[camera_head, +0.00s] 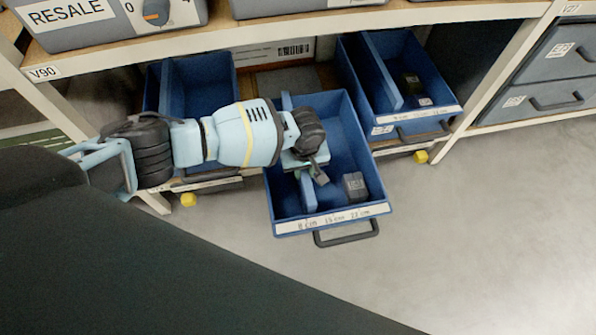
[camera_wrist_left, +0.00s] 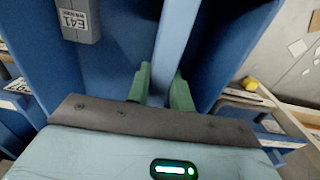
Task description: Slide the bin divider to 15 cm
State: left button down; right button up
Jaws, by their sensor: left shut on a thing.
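The pulled-out blue bin (camera_head: 345,125) hangs out from the middle of the rack. Its front edge has a white strip (camera_head: 333,219) with several small cm marks, hard to read. A lighter blue divider (camera_head: 308,192) stands upright inside it, running front to back, mostly under my left arm. My left gripper (camera_head: 314,174) reaches down into the bin and is shut on the divider. In the left wrist view the divider (camera_wrist_left: 175,45) runs between the green fingers (camera_wrist_left: 161,88). A dark grey box (camera_head: 354,186) labelled E41 lies right of the divider; it also shows in the left wrist view (camera_wrist_left: 82,18). My right gripper is not in view.
Blue bins stand on the shelf left (camera_head: 205,82) and right (camera_head: 385,75) of the pulled-out one. The right one holds small dark items. A grey RESALE bin (camera_head: 110,30) sits on the shelf above. Grey drawers (camera_head: 555,60) stand far right. The floor in front is clear.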

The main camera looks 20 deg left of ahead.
pick_arm(q)
jog(key=d, duration=0.1)
jog(key=w+d+p, duration=0.1)
jog(key=d, duration=0.1)
jog(key=w+d, duration=0.1)
jog(key=d, duration=0.1)
jog(key=shift+w+r, duration=0.1)
jog(key=shift+w, duration=0.1)
jog(key=c, duration=1.2)
grip_release()
jog(key=shift+s, duration=0.1)
jog(key=shift+c, duration=0.2)
jog(key=shift+a, duration=0.1)
